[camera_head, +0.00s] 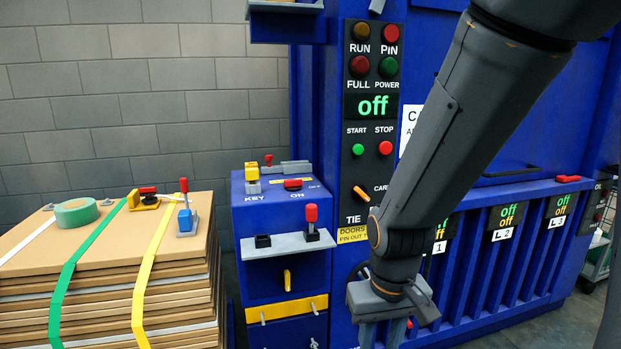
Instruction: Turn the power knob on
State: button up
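A red knob (292,184) sits on top of the blue control box (262,212), between the labels ON and OFF. The panel display (373,106) reads "off" in green. No knob has a readable POWER label; that word stands by a dark green lamp (388,66). My gripper (383,335) points down at the bottom, right of the box and apart from both knobs. Its fingers are spread; their tips are cut off by the frame.
A yellow-topped key switch (252,174) and a red-tipped lever (311,222) are on the blue box. Strapped cardboard (100,285) with green tape (77,212) and a red-handled tool (186,210) stands left. My arm covers part of the blue machine (480,260).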

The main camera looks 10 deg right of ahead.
aim_at(290, 185)
jog(key=z, duration=1.55)
jog(key=i, duration=0.85)
jog(key=u, duration=1.25)
